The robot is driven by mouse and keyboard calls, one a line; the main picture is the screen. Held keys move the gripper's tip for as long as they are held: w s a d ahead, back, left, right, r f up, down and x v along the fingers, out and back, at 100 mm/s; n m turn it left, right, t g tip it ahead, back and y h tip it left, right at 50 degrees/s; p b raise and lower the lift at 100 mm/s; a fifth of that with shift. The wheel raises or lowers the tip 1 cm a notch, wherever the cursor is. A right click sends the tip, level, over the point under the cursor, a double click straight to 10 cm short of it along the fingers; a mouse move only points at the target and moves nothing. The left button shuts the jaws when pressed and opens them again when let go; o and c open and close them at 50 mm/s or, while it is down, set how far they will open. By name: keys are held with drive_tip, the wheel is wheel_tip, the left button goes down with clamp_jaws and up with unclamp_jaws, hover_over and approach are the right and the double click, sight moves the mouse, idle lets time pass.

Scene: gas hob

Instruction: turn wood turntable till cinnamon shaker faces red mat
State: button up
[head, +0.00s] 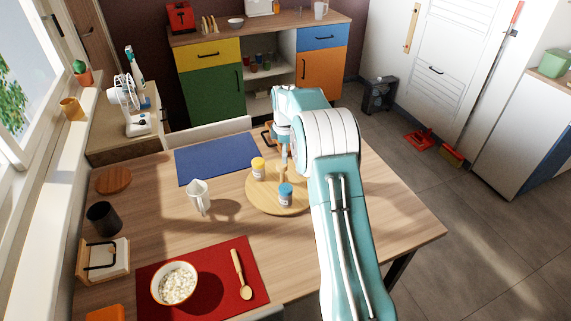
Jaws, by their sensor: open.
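The round wood turntable (264,202) sits on the table, partly hidden behind my arm. On it stand a jar with a yellow lid (258,170), on its far left side, and a jar with a blue lid (286,196), at its near side. Their labels are too small to read, so I cannot tell which is the cinnamon shaker. The red mat (211,293) lies at the table's near left. My gripper (284,158) is open above the turntable's far part, close to a small upright wooden post; whether they touch is unclear.
A white jug (199,197) stands left of the turntable. A blue mat (216,159) lies behind it. A bowl (174,283) and wooden spoon (241,272) lie on the red mat. A black cup (103,218) and napkin holder (103,260) stand at the left edge.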

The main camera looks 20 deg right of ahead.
sight(281, 164)
drive_tip(key=f, duration=0.1)
drive_tip(key=a+f, duration=0.2)
drive_tip(key=f, duration=0.1)
drive_tip(key=shift+f, duration=0.25)
drive_tip(key=shift+d+f, duration=0.1)
drive_tip(key=shift+d, duration=0.6)
drive_tip(key=shift+c, duration=0.6)
drive_tip(key=shift+a, duration=0.15)
drive_tip(key=c, duration=1.1)
drive_tip(key=shift+a, duration=0.2)
